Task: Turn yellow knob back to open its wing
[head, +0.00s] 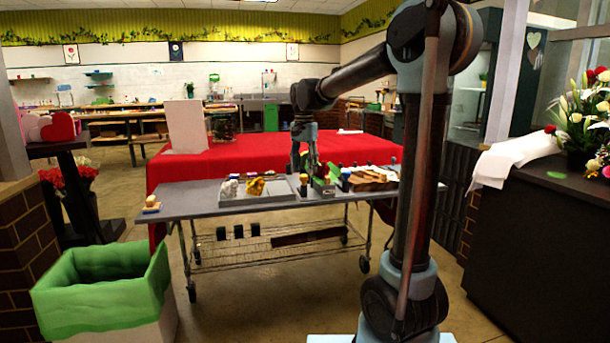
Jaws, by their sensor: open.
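My gripper (306,160) points down over the grey table, near its back edge and in front of the red cloth. Its fingers are small in this view; it is open, and I see nothing held in it. A yellow object (255,187) sits on a grey tray to the left of my gripper, apart from it. It is too small to tell whether it is the yellow knob. A green and tan item (323,186) stands just below and right of the fingers. I cannot make out a wing or which way any knob is turned.
The grey wheeled table (205,205) also bears a white object (229,188), a brown wooden piece (370,180) and several small dark items. A red-covered table (240,152) stands behind. A green-lined bin (100,290) is at front left, a dark counter (540,240) at right.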

